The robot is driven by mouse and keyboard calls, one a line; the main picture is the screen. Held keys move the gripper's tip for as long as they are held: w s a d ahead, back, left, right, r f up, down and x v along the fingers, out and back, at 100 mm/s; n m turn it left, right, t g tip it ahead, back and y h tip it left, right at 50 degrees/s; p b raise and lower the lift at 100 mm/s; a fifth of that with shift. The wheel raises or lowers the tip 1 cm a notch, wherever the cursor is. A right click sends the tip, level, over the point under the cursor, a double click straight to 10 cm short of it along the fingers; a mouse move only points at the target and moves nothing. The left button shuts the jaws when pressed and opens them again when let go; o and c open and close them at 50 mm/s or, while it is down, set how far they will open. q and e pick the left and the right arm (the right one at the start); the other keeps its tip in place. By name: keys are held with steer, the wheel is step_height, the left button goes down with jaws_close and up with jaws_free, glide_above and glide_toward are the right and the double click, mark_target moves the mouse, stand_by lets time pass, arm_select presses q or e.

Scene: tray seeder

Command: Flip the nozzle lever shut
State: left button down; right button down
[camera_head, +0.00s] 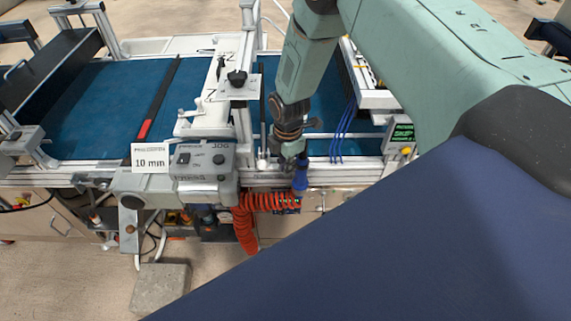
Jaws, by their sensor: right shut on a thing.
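My right gripper (294,158) is at the front edge of the seeder, right of the grey control box. It points down and is shut on a small blue piece (300,178), whose upper part the fingers hide. The orange coiled hose (270,201) runs just below the blue piece; I cannot tell whether they join. The tray seeder's white head (215,90) spans the belt left of my gripper. I cannot single out the nozzle lever for sure at this size. My left gripper is not in view.
The blue belt (110,98) is mostly bare, with a black, red-ended bar (156,105) across it. A grey control box (203,160) and a "10 mm" sign (150,158) stand at the front edge. A green display (402,132) is at right. A grey block (160,290) lies on the floor.

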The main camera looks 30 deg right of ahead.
steer(key=shift+d, duration=0.1)
steer(key=shift+w, duration=0.1)
steer(key=shift+w+f+m+b, duration=0.1)
steer(key=shift+w+m+b, duration=0.2)
steer(key=shift+m+b, duration=0.25)
steer(key=shift+m, duration=0.45)
steer(key=shift+w, duration=0.1)
steer(key=c, duration=1.4)
jaws_free()
steer(key=shift+r, duration=0.2)
step_height(320, 180, up, 12)
steer(key=shift+s+f, duration=0.15)
steer(key=shift+s, duration=0.25)
